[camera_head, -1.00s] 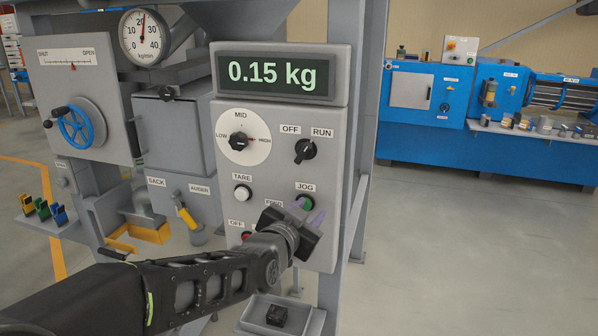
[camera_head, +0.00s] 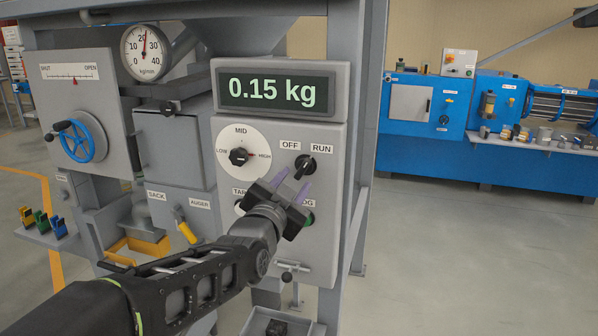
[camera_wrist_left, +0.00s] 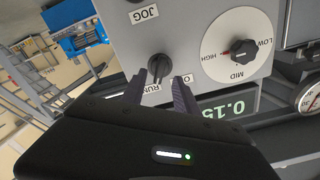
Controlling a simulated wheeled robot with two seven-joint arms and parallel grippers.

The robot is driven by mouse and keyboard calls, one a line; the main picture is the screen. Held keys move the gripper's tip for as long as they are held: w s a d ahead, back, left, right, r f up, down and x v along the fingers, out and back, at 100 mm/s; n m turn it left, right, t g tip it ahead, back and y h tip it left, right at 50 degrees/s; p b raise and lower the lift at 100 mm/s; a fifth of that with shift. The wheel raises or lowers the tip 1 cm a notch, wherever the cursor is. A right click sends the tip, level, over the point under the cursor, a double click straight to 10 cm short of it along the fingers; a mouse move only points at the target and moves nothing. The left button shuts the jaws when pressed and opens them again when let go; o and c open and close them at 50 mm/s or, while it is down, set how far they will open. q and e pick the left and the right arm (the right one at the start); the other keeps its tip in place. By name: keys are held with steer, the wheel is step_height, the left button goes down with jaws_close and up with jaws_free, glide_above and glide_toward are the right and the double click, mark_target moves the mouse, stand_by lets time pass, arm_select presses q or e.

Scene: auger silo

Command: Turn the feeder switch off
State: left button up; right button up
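A black rotary switch (camera_head: 305,164) sits under the labels OFF and RUN on the grey control panel (camera_head: 331,235). Its handle is turned toward the RUN side. My left gripper (camera_head: 292,184) is just below and in front of it, with its fingers spread and nothing between them. In the left wrist view the switch (camera_wrist_left: 159,68) appears just beyond the two open fingertips (camera_wrist_left: 159,92), and I see no contact. The gripper and arm hide part of the lower panel, including most of the TARE and JOG labels. My right gripper is not in view.
A display (camera_head: 274,93) above reads 0.15 kg. A LOW-MID-HIGH dial (camera_head: 239,157) is left of the switch. A green button (camera_head: 308,219) is partly hidden behind the gripper. A small lever (camera_head: 288,277) juts out below. Open floor lies to the right.

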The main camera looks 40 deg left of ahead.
mark_target(301, 172)
arm_select(q)
steer(key=shift+p+x, duration=0.55)
steer(key=shift+x, duration=1.75)
steer(key=shift+s, duration=0.1)
jaws_close()
